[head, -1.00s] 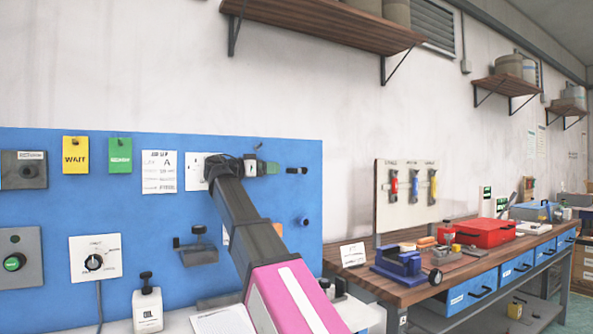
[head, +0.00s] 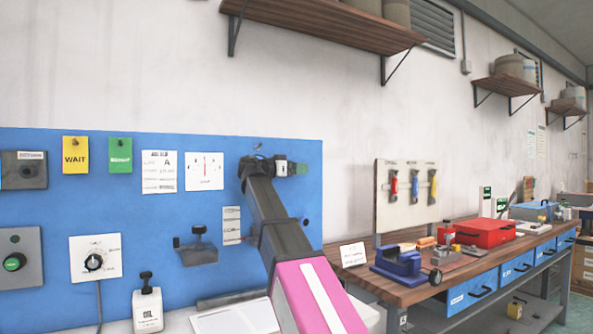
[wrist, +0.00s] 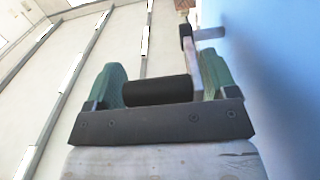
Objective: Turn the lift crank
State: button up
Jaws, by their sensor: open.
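The lift crank is by the right part of the blue panel (head: 100,200). In the wrist view its black cylindrical handle (wrist: 160,90) lies between the two green fingers of my gripper (wrist: 163,78). Its pale crank arm (wrist: 194,55) runs up beside the right finger to a short shaft (wrist: 209,33) at the blue surface. In the head view my gripper (head: 291,168) is at the panel's upper right and hides most of the crank.
An oil bottle (head: 147,305) stands below. A wooden workbench (head: 400,290) with a blue vise (head: 398,262) is at the right.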

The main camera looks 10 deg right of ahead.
jog(key=c, duration=1.1)
jog(key=shift+f, duration=0.1)
jog(key=shift+s, duration=0.1)
